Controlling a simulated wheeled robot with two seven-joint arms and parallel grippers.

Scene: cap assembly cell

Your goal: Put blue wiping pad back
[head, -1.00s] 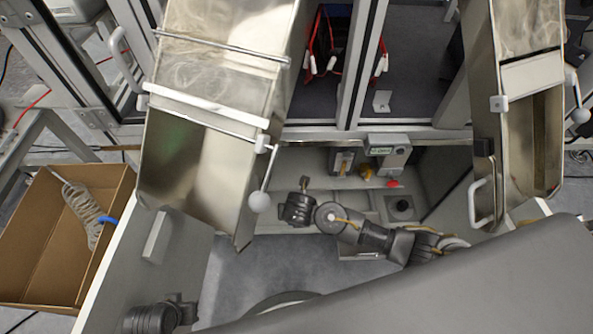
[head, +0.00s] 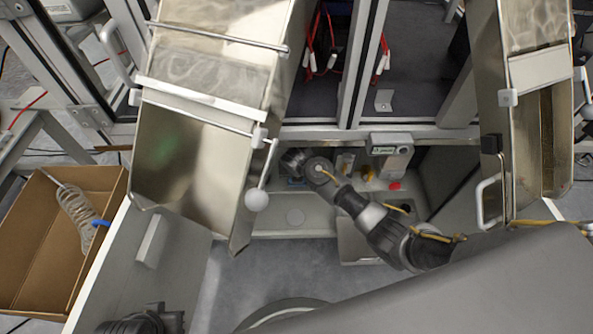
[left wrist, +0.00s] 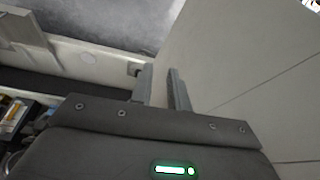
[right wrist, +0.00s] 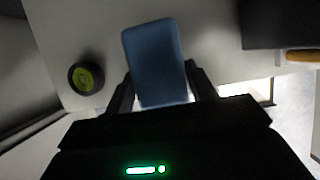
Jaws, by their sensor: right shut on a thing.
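The blue wiping pad (right wrist: 155,55) is between the fingers of my right gripper (right wrist: 160,88) in the right wrist view, held above a pale surface. In the head view my right gripper (head: 293,180) is at the back left of the bench recess, partly under the left metal chute, with a small bit of blue showing beside it. My left gripper (left wrist: 158,88) has its fingers apart with nothing between them, near a pale panel wall.
A dark round object with a green centre (right wrist: 86,77) lies left of the pad. Steel chutes (head: 190,155) (head: 520,130) overhang both sides of the recess. A grey device (head: 390,150) stands at the back right. A cardboard box (head: 35,255) is at far left.

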